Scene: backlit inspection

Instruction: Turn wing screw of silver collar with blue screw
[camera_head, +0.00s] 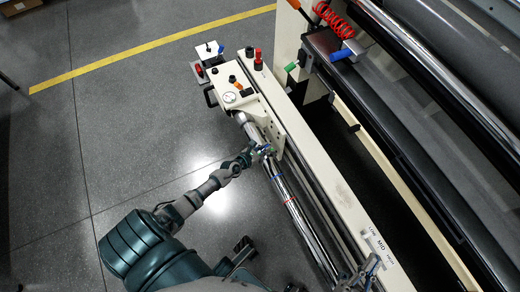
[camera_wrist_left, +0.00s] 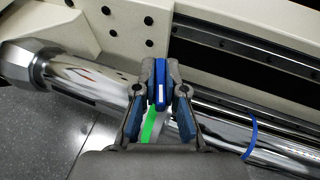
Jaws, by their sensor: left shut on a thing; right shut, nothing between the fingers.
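My left gripper (camera_head: 264,150) is at the polished silver shaft on the machine's near side. In the left wrist view, the gripper (camera_wrist_left: 160,90) is shut on a blue wing screw (camera_wrist_left: 160,72), with one finger on each side of it. The silver collar under the screw is mostly hidden by the fingers, and I cannot make out its outline. A green strip (camera_wrist_left: 151,127) shows between the fingers. My right gripper (camera_head: 371,262) is shut and empty near the lower right end of the shaft, over the cream beam.
The silver shaft (camera_head: 305,228) carries a blue band (camera_wrist_left: 250,138) and a red band (camera_head: 290,201). A cream beam (camera_head: 330,178) with bolt holes runs close alongside. A cream control box (camera_head: 232,88) stands at the shaft's upper end. The grey floor at left is open.

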